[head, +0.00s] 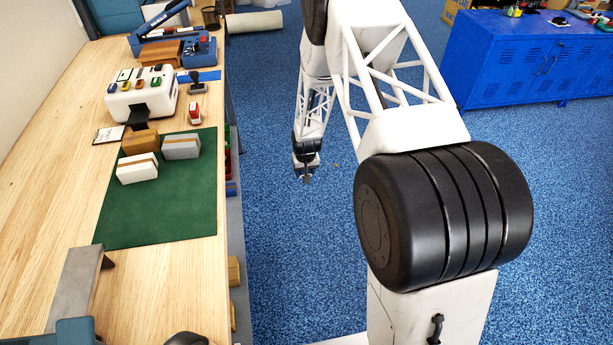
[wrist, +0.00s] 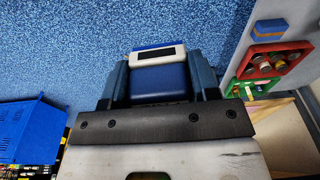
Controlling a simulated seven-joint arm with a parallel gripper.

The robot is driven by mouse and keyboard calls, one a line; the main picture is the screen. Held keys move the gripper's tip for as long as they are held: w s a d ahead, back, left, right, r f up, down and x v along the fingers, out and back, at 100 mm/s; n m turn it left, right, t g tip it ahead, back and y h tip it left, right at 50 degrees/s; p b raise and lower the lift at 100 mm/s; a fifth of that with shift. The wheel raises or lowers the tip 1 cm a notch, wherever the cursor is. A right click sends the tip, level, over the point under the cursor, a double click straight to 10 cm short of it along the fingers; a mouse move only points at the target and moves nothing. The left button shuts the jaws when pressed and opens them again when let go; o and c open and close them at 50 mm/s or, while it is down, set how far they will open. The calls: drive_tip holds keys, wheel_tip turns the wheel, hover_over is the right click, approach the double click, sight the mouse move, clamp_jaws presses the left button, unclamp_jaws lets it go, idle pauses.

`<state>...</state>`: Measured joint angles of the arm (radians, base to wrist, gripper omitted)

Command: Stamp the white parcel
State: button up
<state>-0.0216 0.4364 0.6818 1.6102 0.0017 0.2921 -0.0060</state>
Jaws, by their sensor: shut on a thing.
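The white parcel (head: 137,168), with a brown band around it, lies on the green mat (head: 160,217) on the bench in the head view. A grey parcel (head: 181,147) and a brown parcel (head: 139,141) lie just behind it. My gripper (head: 306,173) is over the blue floor, right of the bench and apart from the parcels. In the wrist view its fingers are shut on a blue-and-white stamp-like block (wrist: 160,80) with a dark strip on its white end. A red-and-white stamp (head: 194,112) stands on the bench behind the mat.
A white holder (head: 142,98) with several coloured pieces stands behind the parcels. Near it are a dark-handled stamp (head: 197,85) and a small card (head: 108,135). A grey bracket (head: 75,285) stands at the near left. The mat's front part is clear. A blue cabinet (head: 525,65) is far right.

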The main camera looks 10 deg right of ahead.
drive_tip(key=w+a+r+n, duration=0.1)
drive_tip(key=w+a+r, duration=0.1)
drive_tip(key=a+r, duration=0.6)
drive_tip(key=w+a+r+n, duration=0.1)
drive_tip(key=w+a+r, duration=0.25)
drive_tip(key=r, duration=0.75)
wheel_tip(320, 180, up, 24)
drive_tip(key=n+y, duration=0.1)
drive_tip(key=n, duration=0.6)
hover_over(125, 163)
drive_tip(key=shift+s+d+f, duration=0.2)
drive_tip(key=shift+s, duration=0.05)
drive_tip(key=shift+f, duration=0.1)
drive_tip(key=shift+f, duration=2.85)
drive_tip(key=shift+f, duration=0.6)
drive_tip(key=shift+r, duration=0.2)
